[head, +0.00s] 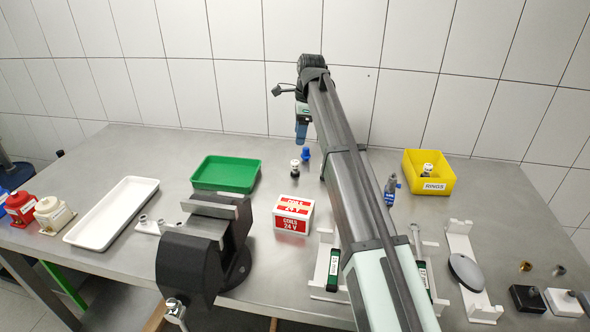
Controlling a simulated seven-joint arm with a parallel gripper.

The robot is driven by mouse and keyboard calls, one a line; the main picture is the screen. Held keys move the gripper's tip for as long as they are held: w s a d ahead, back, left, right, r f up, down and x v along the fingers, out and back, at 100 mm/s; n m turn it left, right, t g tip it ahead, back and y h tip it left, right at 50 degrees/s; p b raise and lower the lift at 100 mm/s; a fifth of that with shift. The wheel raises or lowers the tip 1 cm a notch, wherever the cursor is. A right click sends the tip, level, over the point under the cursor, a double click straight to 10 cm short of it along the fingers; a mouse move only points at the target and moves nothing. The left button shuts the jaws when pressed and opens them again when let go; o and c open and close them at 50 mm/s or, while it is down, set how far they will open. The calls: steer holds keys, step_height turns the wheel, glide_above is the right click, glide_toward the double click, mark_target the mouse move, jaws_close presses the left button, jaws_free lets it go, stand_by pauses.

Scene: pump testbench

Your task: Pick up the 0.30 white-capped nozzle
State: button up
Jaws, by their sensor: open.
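A small white-capped piece with a dark band (295,167) stands upright on the steel table, right of the green tray. It looks like a nozzle, but no 0.30 marking can be read. A similar white-capped piece (428,170) is in the yellow bin (434,187) marked RINGS. A small blue piece (306,154) stands just behind and right of the first white-capped one. My gripper (302,141) points down above and behind these two pieces, apart from the white-capped one. It is open, with nothing seen in it; its fingers are small in the picture.
A green tray (226,174), a white tray (112,212) and a black vise (195,255) are on the left. A red-and-white coils box (293,215) stands in front of the nozzle. A blue-grey tool (391,188) stands right of my arm. My arm hides part of the table.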

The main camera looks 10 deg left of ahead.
mark_target(295, 162)
steer(key=f, duration=0.4)
steer(key=a+f+m, duration=0.1)
steer(key=f, duration=0.4)
steer(key=a+f+m, duration=0.1)
steer(key=f, duration=0.3)
steer(key=shift+s+f, duration=0.1)
steer(key=shift+f, duration=0.25)
steer(key=shift+c, duration=0.4)
jaws_close()
